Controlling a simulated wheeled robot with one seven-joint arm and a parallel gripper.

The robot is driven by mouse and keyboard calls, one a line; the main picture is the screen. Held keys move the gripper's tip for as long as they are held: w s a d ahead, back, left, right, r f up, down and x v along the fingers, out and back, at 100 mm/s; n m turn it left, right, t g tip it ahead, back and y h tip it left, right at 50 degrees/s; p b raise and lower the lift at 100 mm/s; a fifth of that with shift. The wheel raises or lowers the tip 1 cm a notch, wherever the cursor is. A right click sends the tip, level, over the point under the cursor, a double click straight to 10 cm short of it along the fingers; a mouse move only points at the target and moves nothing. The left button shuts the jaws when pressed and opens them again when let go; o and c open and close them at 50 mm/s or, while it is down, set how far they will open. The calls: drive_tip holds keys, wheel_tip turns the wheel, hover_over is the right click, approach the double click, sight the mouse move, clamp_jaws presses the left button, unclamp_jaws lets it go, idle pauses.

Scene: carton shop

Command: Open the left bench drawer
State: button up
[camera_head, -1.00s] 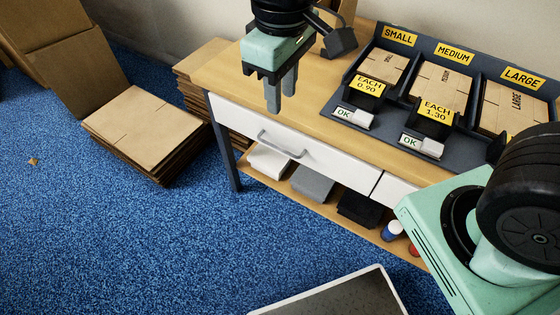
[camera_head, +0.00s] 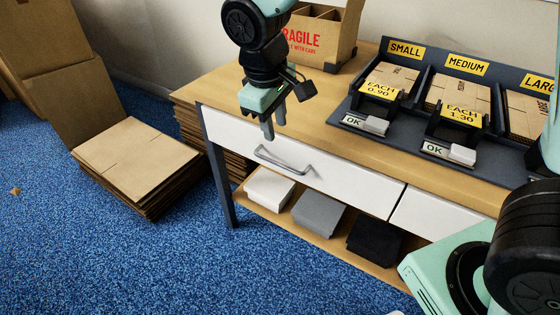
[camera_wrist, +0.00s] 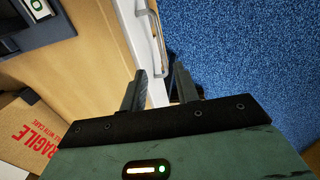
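The left bench drawer (camera_head: 345,180) has a white front and looks shut. My gripper (camera_head: 275,128) points down just above the drawer's top edge, behind and above the handle in the head view. In the wrist view my gripper (camera_wrist: 162,84) has its two fingers apart with nothing between them. The drawer front shows there as a white strip (camera_wrist: 132,40), with the handle (camera_wrist: 158,40) beyond the fingertips. I see no contact with the handle.
The wooden bench top (camera_head: 232,88) carries a FRAGILE carton (camera_head: 335,35) and a dark rack (camera_head: 385,145) of flat cartons. Flat cardboard (camera_head: 135,160) is piled left of the bench. Blue floor in front is clear.

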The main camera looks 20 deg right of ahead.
sight(281, 164)
drive_tip(key=f+b, duration=0.1)
drive_tip(key=f, duration=0.2)
drive_tip(key=w+d+f, duration=0.1)
drive_tip(key=f, duration=0.3)
drive_tip(key=f+b, duration=0.1)
drive_tip(key=f, duration=0.3)
drive_tip(key=shift+w+d+f+b, duration=0.2)
drive_tip(key=shift+d+b, duration=0.15)
clamp_jaws()
